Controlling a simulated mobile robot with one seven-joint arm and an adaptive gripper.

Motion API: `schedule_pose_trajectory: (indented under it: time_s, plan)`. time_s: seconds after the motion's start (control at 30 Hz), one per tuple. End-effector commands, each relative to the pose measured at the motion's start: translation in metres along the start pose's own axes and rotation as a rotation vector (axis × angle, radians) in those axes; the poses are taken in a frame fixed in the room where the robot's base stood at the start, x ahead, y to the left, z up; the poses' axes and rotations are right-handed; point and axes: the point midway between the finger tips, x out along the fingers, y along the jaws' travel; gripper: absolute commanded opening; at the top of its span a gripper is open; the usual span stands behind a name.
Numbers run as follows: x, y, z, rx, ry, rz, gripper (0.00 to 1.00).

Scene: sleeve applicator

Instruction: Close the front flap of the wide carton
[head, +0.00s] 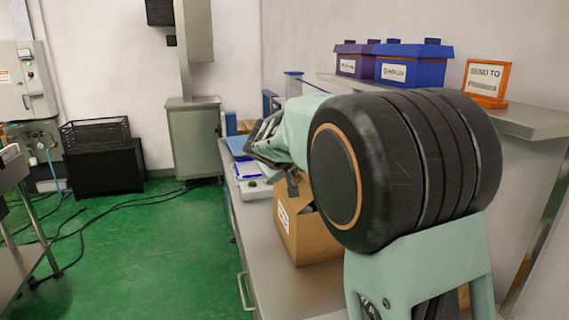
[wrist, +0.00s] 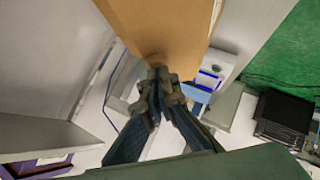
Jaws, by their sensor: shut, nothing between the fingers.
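The wide carton (head: 312,243), a brown cardboard box with a white label, stands on the grey bench under my arm. A flap shows near its top, but my arm hides most of the top, so I cannot tell how the front flap lies. My gripper (head: 292,184) is shut and empty, fingers pointing down at the carton's upper far side. In the wrist view a brown carton panel (wrist: 165,28) fills the top middle. My shut fingertips (wrist: 160,82) overlap its lower edge; I cannot tell whether they touch it.
A small device (head: 255,188) and a white-and-blue item (head: 247,168) sit on the bench beyond the carton. A raised shelf (head: 520,120) at right holds purple (head: 352,62) and blue bins (head: 412,66) and an orange-framed sign (head: 486,80). Bare bench (head: 290,290) lies nearer.

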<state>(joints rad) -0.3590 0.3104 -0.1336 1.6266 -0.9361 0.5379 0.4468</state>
Motion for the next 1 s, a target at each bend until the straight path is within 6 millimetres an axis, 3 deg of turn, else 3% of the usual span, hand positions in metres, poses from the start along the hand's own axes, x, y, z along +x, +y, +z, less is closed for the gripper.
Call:
schedule_pose_trajectory:
  time_s: [0.1, 0.63, 1.0]
  plan:
    - [0.000, 0.011, 0.001, 0.068, -0.004, -0.063, 0.00]
    - [0.017, 0.018, 0.018, 0.279, -0.004, -0.270, 0.00]
    - [0.026, 0.016, 0.026, 0.272, -0.002, -0.273, 0.00]
